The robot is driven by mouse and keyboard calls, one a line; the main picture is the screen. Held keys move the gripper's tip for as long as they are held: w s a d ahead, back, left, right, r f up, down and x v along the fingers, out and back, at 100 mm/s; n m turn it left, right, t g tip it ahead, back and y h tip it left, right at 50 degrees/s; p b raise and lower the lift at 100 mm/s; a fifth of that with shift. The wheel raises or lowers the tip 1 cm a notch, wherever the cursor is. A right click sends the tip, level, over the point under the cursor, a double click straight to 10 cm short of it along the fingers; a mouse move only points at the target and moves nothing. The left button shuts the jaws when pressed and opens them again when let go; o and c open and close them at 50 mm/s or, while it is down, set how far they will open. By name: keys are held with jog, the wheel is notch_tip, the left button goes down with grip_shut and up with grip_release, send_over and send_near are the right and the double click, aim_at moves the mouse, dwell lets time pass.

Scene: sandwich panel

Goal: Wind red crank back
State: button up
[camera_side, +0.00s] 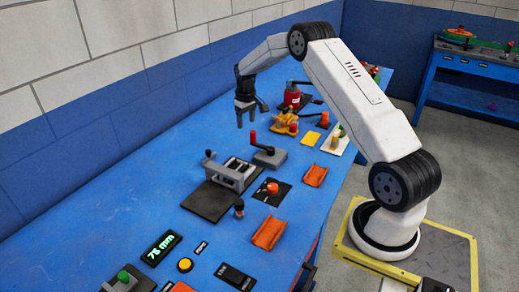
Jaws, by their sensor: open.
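A black crank arm with an upright red handle (252,137) sits on a small grey block (273,158) near the middle of the bench. I take this for the red crank. The red handle is at the arm's left end. My gripper (246,121) points down with its fingers apart and nothing between them. In the picture it is just above the red handle and appears apart from it; the exact depth gap is hard to tell. A grey vise-like fixture (232,173) stands to the left of the crank on a dark plate (208,201).
A green display (161,247) appears to read 75 mm. A red button (272,188) on a black plate and two orange trays (269,233) lie nearer the front edge. A red device (292,96) and yellow parts (283,122) stand behind. The bench's left back strip is clear.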

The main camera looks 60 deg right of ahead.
aim_at(253, 132)
jog(key=d, duration=0.1)
jog(key=d+f, duration=0.1)
jog(key=d, duration=0.2)
jog(key=shift+s+f, duration=0.15)
jog(key=shift+f, duration=0.2)
jog(key=shift+f, duration=0.1)
jog(key=shift+f, duration=3.8)
grip_shut()
